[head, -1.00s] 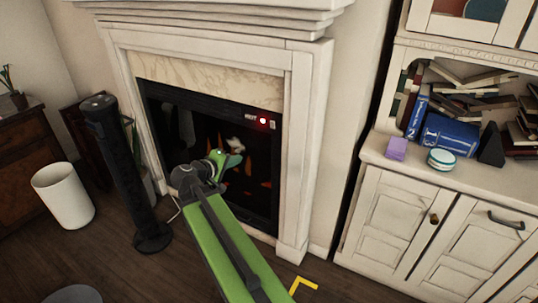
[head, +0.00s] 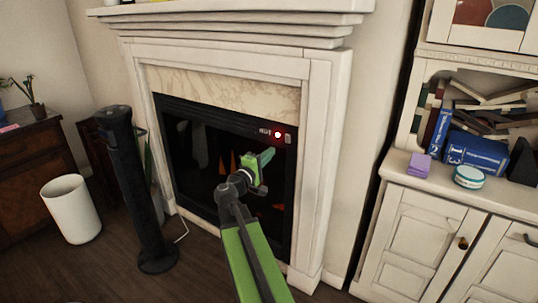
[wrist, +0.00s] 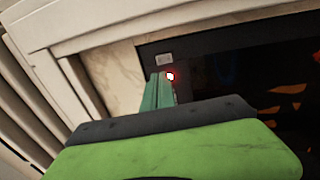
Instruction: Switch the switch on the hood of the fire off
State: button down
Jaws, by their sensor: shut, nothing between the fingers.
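The fire is a black insert (head: 185,135) in a white surround, and orange flame shapes show inside it. Its black hood strip (head: 225,118) carries a glowing red light (head: 278,134) and a small pale switch (head: 288,138) at the right end. In the wrist view the switch (wrist: 164,59) is a small white rectangle beside the red light (wrist: 170,76). My gripper (head: 268,155) is shut and empty, just below and left of the light in the head view. In the wrist view its fingertips (wrist: 160,76) overlap the area by the light; I cannot tell whether they touch.
A black tower (head: 135,190) and a white bin (head: 72,208) stand left of the fire. A white cabinet (head: 420,225) with books, a purple box (head: 419,163) and a round tin (head: 468,177) stands at the right. The mantel (head: 240,30) juts out above.

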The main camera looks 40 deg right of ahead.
aim_at(287, 136)
jog(key=p+x, duration=0.1)
jog(key=x, duration=0.8)
jog(key=shift+w+d, duration=0.1)
jog(key=shift+d, duration=0.3)
